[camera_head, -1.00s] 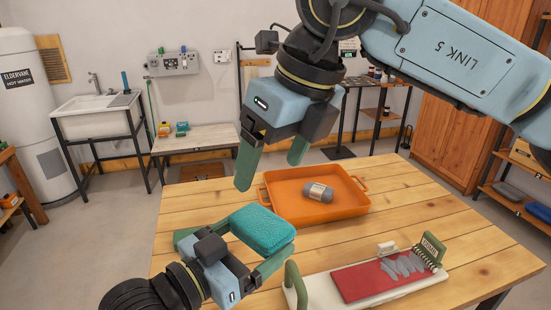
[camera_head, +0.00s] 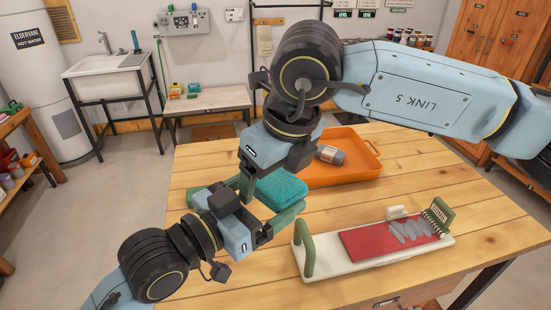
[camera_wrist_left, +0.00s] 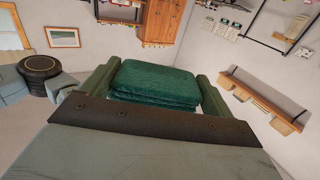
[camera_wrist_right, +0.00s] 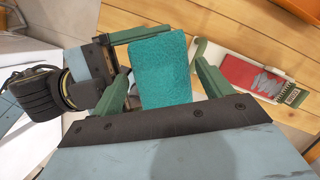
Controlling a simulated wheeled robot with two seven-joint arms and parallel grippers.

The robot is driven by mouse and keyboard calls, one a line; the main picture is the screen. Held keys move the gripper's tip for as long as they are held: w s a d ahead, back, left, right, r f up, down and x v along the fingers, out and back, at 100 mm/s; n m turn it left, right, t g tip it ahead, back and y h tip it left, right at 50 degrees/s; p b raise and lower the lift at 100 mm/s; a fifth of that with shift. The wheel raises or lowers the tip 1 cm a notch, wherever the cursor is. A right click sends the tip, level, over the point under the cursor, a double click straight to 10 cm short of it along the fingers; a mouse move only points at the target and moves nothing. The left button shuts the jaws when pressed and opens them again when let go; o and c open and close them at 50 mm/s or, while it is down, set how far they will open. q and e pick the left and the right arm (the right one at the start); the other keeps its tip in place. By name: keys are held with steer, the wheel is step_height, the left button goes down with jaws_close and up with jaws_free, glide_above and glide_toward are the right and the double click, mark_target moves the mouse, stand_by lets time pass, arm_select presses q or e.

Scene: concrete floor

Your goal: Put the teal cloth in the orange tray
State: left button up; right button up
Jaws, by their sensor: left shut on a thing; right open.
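The teal cloth (camera_head: 281,188) is a folded, thick pad held between the fingers of my left gripper (camera_head: 268,197), above the near left of the table. The left wrist view shows the cloth (camera_wrist_left: 155,85) between both fingers. My right gripper (camera_head: 254,180) is open just above the cloth, its fingers partly hidden. In the right wrist view the cloth (camera_wrist_right: 162,72) lies between its spread fingers. The orange tray (camera_head: 358,176) stands behind the cloth on the table, partly hidden by my right arm.
A grey cylinder with a label (camera_head: 330,155) lies in the tray. A white board with a green handle (camera_head: 306,247) and red pad (camera_head: 375,241) lies at the front right of the wooden table (camera_head: 470,200). Bare tabletop lies right of the tray.

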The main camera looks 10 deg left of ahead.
steer(key=shift+f, duration=0.1)
steer(key=c, duration=1.1)
arm_select(q)
steer(key=o, duration=0.8)
steer(key=shift+c, duration=0.2)
